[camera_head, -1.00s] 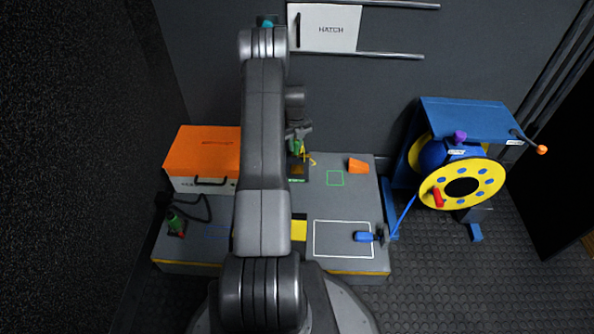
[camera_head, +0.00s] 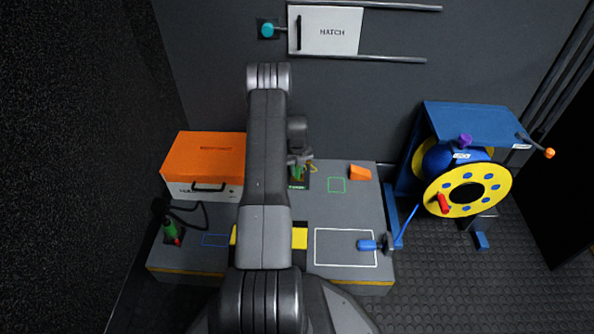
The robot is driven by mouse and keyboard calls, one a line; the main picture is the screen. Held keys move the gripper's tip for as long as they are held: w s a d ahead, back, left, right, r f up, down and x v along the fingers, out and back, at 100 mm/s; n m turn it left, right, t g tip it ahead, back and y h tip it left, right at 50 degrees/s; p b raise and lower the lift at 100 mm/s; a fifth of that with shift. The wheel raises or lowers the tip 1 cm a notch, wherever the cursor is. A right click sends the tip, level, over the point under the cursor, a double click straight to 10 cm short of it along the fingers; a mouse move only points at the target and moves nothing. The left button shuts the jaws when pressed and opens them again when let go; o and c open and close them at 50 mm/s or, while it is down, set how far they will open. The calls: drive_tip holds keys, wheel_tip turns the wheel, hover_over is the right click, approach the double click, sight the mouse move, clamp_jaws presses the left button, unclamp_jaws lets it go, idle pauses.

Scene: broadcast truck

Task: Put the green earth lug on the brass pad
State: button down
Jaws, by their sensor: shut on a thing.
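My gripper (camera_head: 299,163) is at the back middle of the grey bench, partly hidden by my arm. It is shut on the small green earth lug (camera_head: 297,173), which points downward. A small yellow piece (camera_head: 313,168) shows just right of the lug. Below the lug is a dark square with a green label (camera_head: 297,187); the brass pad appears to be there, mostly covered from this angle. I cannot tell whether the lug touches it.
An orange-lidded case (camera_head: 205,155) stands left of my arm. A blue connector (camera_head: 367,245) lies in the white outline. A yellow cable reel (camera_head: 468,190) stands beside the bench.

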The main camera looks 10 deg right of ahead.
drive_tip(key=c, duration=1.7)
unclamp_jaws()
drive_tip(key=shift+f, duration=0.15)
drive_tip(key=shift+c, duration=0.2)
drive_tip(key=o, duration=0.4)
drive_tip(key=shift+o, duration=0.2)
wheel_tip(320, 180, up, 12)
drive_tip(key=p, duration=0.4)
drive_tip(key=shift+r+p, duration=0.2)
drive_tip(key=shift+p, duration=0.15)
